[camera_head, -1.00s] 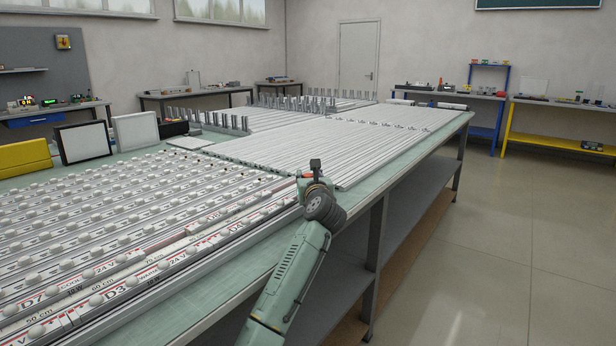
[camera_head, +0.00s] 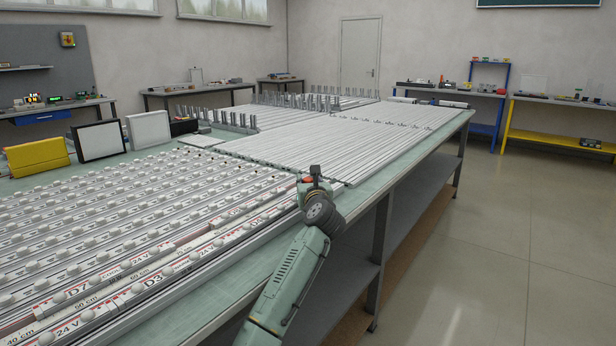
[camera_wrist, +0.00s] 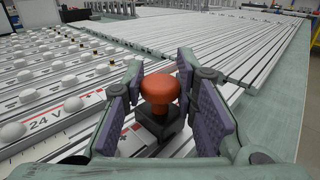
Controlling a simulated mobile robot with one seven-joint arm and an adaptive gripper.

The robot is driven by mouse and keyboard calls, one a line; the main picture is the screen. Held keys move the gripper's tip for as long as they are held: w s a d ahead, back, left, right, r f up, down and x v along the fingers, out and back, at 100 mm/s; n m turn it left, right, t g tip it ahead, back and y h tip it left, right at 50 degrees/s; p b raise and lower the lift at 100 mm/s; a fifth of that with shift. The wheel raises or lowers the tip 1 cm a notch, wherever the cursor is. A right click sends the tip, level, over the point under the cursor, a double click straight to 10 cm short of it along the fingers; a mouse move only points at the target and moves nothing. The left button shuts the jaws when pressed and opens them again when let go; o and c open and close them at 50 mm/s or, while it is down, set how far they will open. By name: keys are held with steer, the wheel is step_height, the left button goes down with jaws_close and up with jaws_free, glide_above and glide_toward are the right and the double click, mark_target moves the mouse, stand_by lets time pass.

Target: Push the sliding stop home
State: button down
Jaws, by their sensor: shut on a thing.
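The sliding stop, an orange-red round knob (camera_wrist: 160,88) on a dark block (camera_wrist: 158,125), stands upright between my fingers in the wrist view. My gripper (camera_wrist: 163,100) is shut on it, with a purple-padded finger on each side. The block sits at the near edge of the strips, by a white strip marked 24 V (camera_wrist: 48,122). In the head view my gripper (camera_head: 313,184) is at the right end of the domed strips, and a little orange shows there. The finger contact and the block's underside are hidden.
Rows of domed strips (camera_head: 110,235) fill the left of the long bench. Plain metal rails (camera_head: 330,140) lie beyond my gripper. The bench's green right margin (camera_head: 400,165) is clear. Upright posts (camera_head: 215,118) and a yellow box (camera_head: 38,157) stand farther back.

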steer(key=c, duration=1.3)
jaws_free()
steer(key=s, duration=0.4)
steer(key=s+d, duration=0.1)
steer(key=s, duration=0.3)
steer(key=s+d, duration=0.1)
steer(key=s, duration=0.3)
